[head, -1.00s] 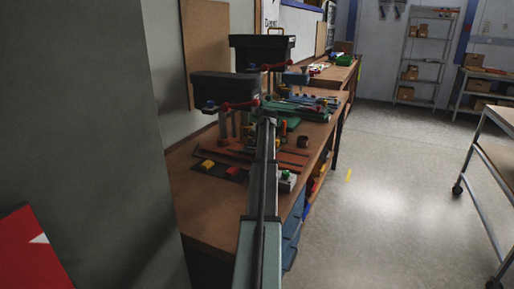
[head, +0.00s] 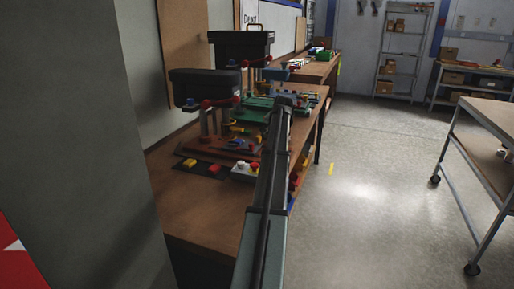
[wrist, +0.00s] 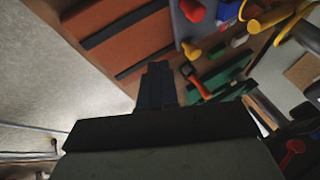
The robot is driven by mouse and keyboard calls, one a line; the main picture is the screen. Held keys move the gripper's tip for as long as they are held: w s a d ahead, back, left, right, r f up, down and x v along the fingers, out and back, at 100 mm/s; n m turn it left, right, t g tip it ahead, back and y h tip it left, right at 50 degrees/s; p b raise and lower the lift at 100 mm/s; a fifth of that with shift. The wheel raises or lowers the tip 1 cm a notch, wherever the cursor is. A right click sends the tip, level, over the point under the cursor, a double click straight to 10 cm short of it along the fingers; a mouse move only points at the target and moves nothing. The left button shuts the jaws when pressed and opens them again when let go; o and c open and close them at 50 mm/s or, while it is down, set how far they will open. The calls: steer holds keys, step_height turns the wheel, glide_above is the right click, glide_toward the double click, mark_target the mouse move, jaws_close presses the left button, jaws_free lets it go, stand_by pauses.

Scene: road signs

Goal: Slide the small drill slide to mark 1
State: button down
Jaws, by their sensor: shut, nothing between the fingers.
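Two drill presses stand on the wooden bench in the head view. The nearer drill (head: 203,84) has a black head, a red handle and a reddish base (head: 218,147). The farther drill (head: 241,44) has a larger-looking black head and a green base. I cannot tell a slide or its marks apart at this size. My gripper (head: 287,98) is at the far end of my arm, to the right of the drills. In the wrist view my gripper (wrist: 158,70) shows as dark fingers held together, with nothing between them. It appears apart from both drills; my arm hides part of the bench.
The bench (head: 200,213) has bare wood at its near end. A white button box (head: 244,171) sits beside my arm. A grey pillar (head: 75,130) fills the left. A wheeled cart (head: 480,150) stands right, with open floor (head: 375,190) between.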

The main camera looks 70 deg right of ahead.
mark_target(254, 152)
steer(key=s+d, duration=0.2)
steer(key=s, duration=0.4)
steer(key=w+f+n, duration=0.1)
steer(key=w+f, duration=0.2)
steer(key=w+f+n+t+y, duration=0.1)
steer(key=w+f+n, duration=0.1)
steer(key=w+f, duration=0.1)
steer(key=w+f+n+t+y, duration=0.1)
steer(key=w+f+n, duration=0.1)
steer(key=f, duration=0.1)
steer(key=shift+w+d, duration=0.25)
steer(key=shift+w, duration=0.15)
steer(key=shift+w+a+r, duration=0.15)
steer(key=shift+w+a, duration=0.05)
steer(key=shift+w, duration=0.4)
steer(key=shift+w+a+r, duration=0.1)
steer(key=shift+w+a, duration=0.05)
steer(key=shift+w, duration=0.4)
steer(key=shift+w+a, duration=0.15)
steer(key=shift+w, duration=0.55)
steer(key=shift+w, duration=1.15)
